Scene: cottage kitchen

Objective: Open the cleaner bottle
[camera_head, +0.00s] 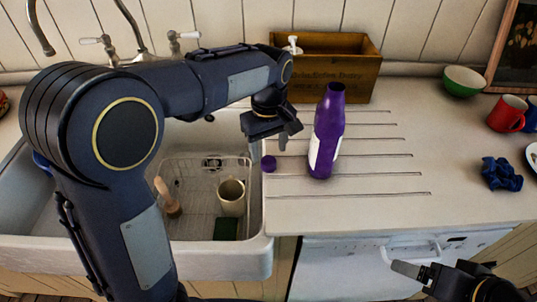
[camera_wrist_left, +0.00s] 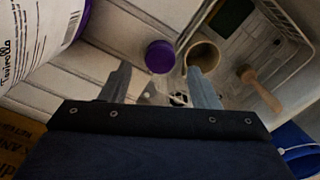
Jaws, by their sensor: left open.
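The purple cleaner bottle (camera_head: 328,125) stands upright on the ribbed drainboard, its neck bare. Its white label (camera_wrist_left: 38,38) shows at the upper left in the left wrist view. A purple cap (camera_head: 268,163) is apart from the bottle, by the sink's right edge; I cannot tell whether it rests there. It also shows in the left wrist view (camera_wrist_left: 159,57), beyond the fingertips. My left gripper (camera_head: 270,143) is open and empty, left of the bottle and above the cap. My right gripper (camera_head: 405,268) is low at the front right, its jaw opening unclear.
The sink (camera_head: 250,248) at left holds a rack with a cup (camera_head: 231,196), a brush (camera_head: 167,197) and a green sponge (camera_head: 226,229). A wooden crate (camera_head: 352,67) stands behind the bottle. A green bowl (camera_head: 463,81), red mug (camera_head: 507,113) and blue cloth (camera_head: 502,173) are at right.

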